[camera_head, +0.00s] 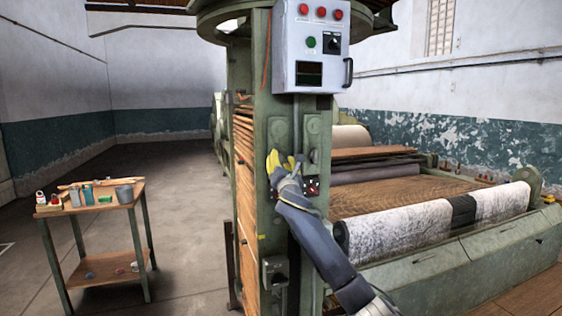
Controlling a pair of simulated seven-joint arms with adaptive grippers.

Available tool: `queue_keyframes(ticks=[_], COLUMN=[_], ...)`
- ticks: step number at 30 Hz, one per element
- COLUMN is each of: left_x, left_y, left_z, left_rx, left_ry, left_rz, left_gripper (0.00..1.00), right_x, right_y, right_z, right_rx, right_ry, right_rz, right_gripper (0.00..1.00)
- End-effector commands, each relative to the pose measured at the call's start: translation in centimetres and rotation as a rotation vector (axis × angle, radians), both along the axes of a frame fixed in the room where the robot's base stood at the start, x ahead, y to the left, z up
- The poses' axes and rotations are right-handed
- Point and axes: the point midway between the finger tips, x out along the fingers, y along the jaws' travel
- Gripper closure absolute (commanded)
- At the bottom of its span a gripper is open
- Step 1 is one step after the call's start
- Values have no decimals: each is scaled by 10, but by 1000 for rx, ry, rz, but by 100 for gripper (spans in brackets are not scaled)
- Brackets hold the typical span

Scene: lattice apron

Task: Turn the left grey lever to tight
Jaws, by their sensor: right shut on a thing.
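My right gripper (285,161), with yellow fingers, is at the front of the green machine post (257,190), with its arm coming up from the bottom right. It is shut at the left grey lever, which the fingers and hand cover almost wholly, so its angle and any tight mark cannot be read. A grey-green plate (278,130) shows just above the fingers. A similar plate (312,126) is to the right, with a slim grey part below it. My left gripper is not in view.
A grey control box (310,50) with red and green buttons hangs above the gripper. A white patterned roll (400,231) and wooden bed (400,194) lie to the right. A small table (110,200) with cups stands left; the floor between is clear.

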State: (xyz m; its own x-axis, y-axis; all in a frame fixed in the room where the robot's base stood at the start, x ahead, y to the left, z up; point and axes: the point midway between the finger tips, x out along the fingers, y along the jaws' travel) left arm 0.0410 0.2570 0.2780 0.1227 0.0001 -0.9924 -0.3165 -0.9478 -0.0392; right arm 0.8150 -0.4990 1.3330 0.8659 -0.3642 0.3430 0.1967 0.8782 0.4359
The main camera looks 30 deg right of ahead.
Motion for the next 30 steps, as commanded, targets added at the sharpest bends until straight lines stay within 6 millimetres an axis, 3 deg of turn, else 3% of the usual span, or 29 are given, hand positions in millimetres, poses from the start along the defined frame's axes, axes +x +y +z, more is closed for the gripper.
queue_keyframes(ticks=[3, 14, 30], left_x=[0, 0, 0], left_y=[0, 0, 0], left_z=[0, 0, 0], left_rx=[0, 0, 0], left_ry=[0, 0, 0], left_rz=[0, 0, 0], left_gripper=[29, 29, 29], right_x=[-1, -1, -1], right_y=[-1, -1, 0], right_z=[2, 3, 4], right_rx=[-1, 78, 542], right_ry=[-3, -22, -127], right_rz=[-1, -1, -2], right_gripper=[89, 90, 90])
